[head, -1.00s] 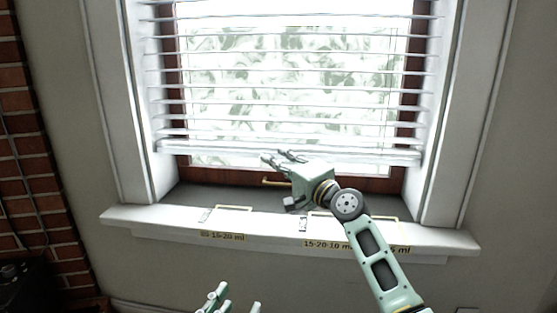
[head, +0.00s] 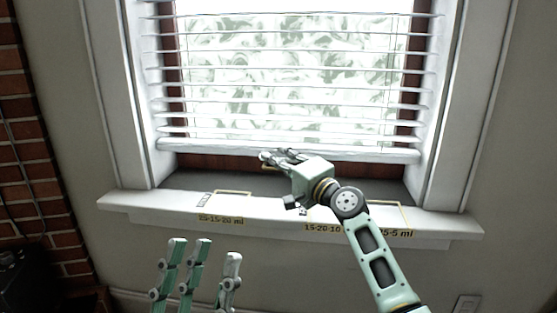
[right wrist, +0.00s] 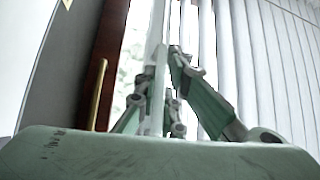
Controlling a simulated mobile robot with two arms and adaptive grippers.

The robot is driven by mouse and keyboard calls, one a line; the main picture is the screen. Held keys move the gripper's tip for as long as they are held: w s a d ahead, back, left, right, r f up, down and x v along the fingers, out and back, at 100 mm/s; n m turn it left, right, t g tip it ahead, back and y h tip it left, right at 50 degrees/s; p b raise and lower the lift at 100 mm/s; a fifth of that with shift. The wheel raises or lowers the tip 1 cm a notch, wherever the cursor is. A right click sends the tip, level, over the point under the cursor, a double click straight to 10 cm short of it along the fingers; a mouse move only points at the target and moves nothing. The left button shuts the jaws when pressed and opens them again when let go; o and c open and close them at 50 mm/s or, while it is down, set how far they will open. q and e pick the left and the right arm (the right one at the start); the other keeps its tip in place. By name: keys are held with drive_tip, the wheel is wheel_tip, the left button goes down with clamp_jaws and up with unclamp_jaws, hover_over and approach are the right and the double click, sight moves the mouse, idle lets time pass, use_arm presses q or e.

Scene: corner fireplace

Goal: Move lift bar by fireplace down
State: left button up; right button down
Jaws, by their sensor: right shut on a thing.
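The lift bar (head: 370,154) is the white bottom rail of the window blind, a little above the window sill. My right gripper (head: 283,157) reaches up from the right and is shut on the bar left of its middle. In the right wrist view, the bar (right wrist: 159,75) runs between the gripper's fingers (right wrist: 160,95). My left gripper (head: 202,268) is at the bottom of the head view, in front of the wall below the sill. Its fingers point up and stand apart, with nothing between them.
Part of the brick fireplace (head: 25,150) stands at the left. A dark object (head: 20,275) is at the lower left. A brass window handle (right wrist: 95,95) shows in the right wrist view.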

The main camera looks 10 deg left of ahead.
drive_tip(key=shift+f, duration=0.1)
drive_tip(key=c, duration=1.8)
unclamp_jaws()
drive_tip(key=shift+c, duration=0.2)
drive_tip(key=shift+d, duration=0.1)
drive_tip(key=v, duration=1.2)
